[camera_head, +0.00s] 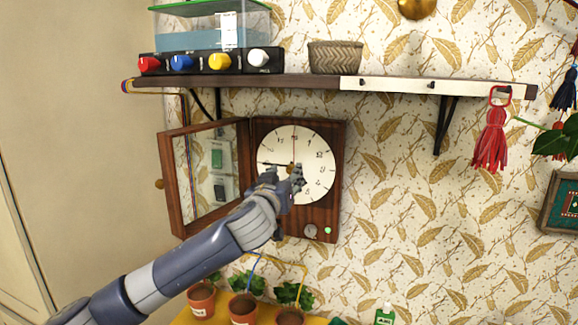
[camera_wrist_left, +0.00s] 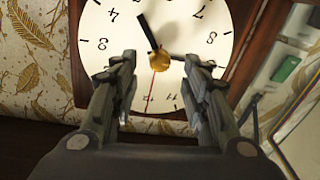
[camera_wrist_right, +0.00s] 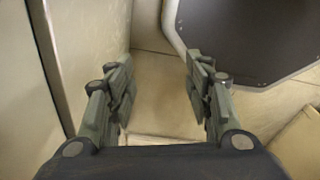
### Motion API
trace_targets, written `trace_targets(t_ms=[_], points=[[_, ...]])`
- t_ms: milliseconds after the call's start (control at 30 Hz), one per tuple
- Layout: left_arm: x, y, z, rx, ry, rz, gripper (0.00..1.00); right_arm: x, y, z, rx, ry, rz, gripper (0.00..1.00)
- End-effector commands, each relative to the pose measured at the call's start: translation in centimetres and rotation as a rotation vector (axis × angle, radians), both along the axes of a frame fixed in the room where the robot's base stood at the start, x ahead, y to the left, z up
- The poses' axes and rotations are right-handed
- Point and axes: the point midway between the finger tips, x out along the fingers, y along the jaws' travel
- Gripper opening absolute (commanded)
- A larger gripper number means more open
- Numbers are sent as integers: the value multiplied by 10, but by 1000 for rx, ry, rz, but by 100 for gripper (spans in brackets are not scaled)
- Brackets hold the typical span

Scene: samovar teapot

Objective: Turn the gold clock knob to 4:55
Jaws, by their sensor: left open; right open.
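The wooden wall clock (camera_head: 328,220) has a white dial (camera_head: 318,150) and an open glazed door at its left. The gold knob (camera_wrist_left: 159,64) is at the dial's centre, between and just beyond the tips of my left gripper (camera_wrist_left: 165,65), which is open. In the head view, my left gripper (camera_head: 285,178) covers the dial's lower left. A dark hand points left towards 9 and a thin red hand points up. In the inverted left wrist view, a thick black hand points near 5. My right gripper (camera_wrist_right: 157,80) is open and empty, away from the clock.
The open door (camera_head: 175,190) stands out at the clock's left. A shelf (camera_head: 300,82) with a basket (camera_head: 335,56) and a coloured-knob box (camera_head: 205,62) is above. Potted plants (camera_head: 243,308) stand below. A red tassel (camera_head: 490,140) hangs at right.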

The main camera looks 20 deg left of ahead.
Motion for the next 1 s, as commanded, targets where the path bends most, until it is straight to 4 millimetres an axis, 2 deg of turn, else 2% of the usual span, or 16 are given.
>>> trace_targets(t_ms=[100,300,667,700,867,1000], points=[[16,1,2,0,2,1,42,0,2,10,3,0,0,47],[32,1,1,1,1,1,42,1,11,15,14,-1,0,47],[36,1,-1,1,1,-1,42,1,15,16,18,-1,3,47],[36,1,-1,1,1,-1,38,1,15,16,17,-1,4,47],[35,1,-1,1,1,-1,2,1,10,16,12,-1,4,47],[35,2,-1,1,1,-1,0,2,7,16,8,-1,3,47]])
